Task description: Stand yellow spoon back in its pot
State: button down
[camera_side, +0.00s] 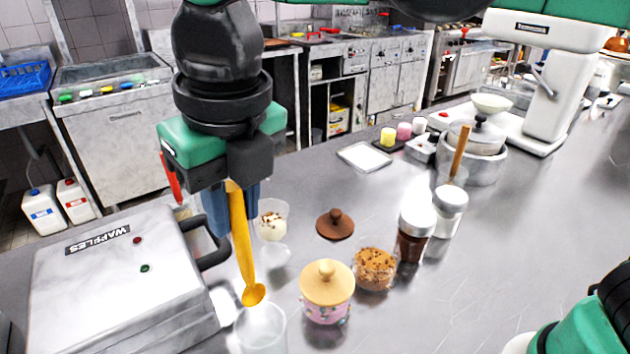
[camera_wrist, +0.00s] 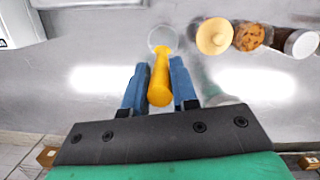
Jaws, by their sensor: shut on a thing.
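The yellow spoon (camera_side: 241,240) hangs near upright, bowl down, from my gripper (camera_side: 230,205). The blue fingers are shut on its upper handle; in the wrist view the spoon (camera_wrist: 160,78) lies between the two fingers of my gripper (camera_wrist: 160,88). A clear, empty-looking glass pot (camera_side: 262,330) stands on the counter under the spoon's bowl. The bowl end is at the pot's rim in the side view; I cannot tell if it is inside. In the wrist view the pot (camera_wrist: 160,33) shows just beyond the spoon's far end.
A waffle maker (camera_side: 120,275) stands at left. A pink jar with a wooden lid (camera_side: 327,283), a glass of crumbs (camera_side: 375,268) and a dark shaker (camera_side: 413,235) stand to the right. A cream-filled glass (camera_side: 271,222) is behind the spoon.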

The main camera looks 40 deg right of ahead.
aim_at(248, 237)
jog(key=shift+f, duration=5.1)
jog(key=c, duration=0.6)
grip_release()
jog(key=shift+s+d+r, duration=0.1)
jog(key=shift+s+r, duration=0.15)
jog(key=shift+r, duration=1.15)
jog(key=shift+s+d+r, duration=0.1)
jog(key=shift+s+r, duration=0.1)
jog(key=shift+r, duration=1.2)
